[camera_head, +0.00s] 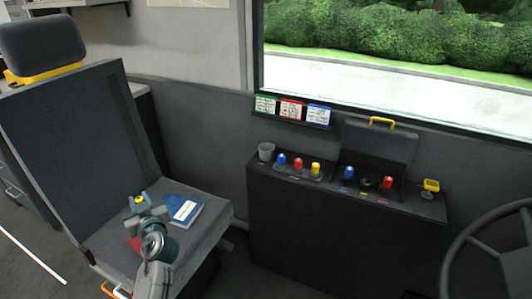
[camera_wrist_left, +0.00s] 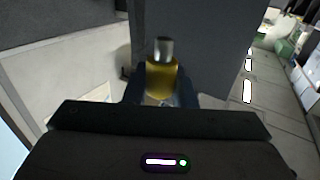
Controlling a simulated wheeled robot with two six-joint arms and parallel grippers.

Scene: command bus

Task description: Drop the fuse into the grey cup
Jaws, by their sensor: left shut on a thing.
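My left gripper (camera_head: 140,208) is over the seat and shut on a yellow fuse (camera_head: 138,199). In the left wrist view the yellow fuse (camera_wrist_left: 163,80) stands between the two fingers, with its metal end pointing away from the wrist. The grey cup (camera_head: 266,151) stands upright at the left end of the dark console, far to the right of the gripper. Its inside is too small to make out. My right gripper is in no view.
The console (camera_head: 320,225) bears a row with a blue (camera_head: 281,160), a red (camera_head: 298,163) and a yellow fuse (camera_head: 315,168) beside the cup. An open case (camera_head: 378,145) stands further right. A blue booklet (camera_head: 183,209) lies on the seat. A steering wheel (camera_head: 470,240) is at right.

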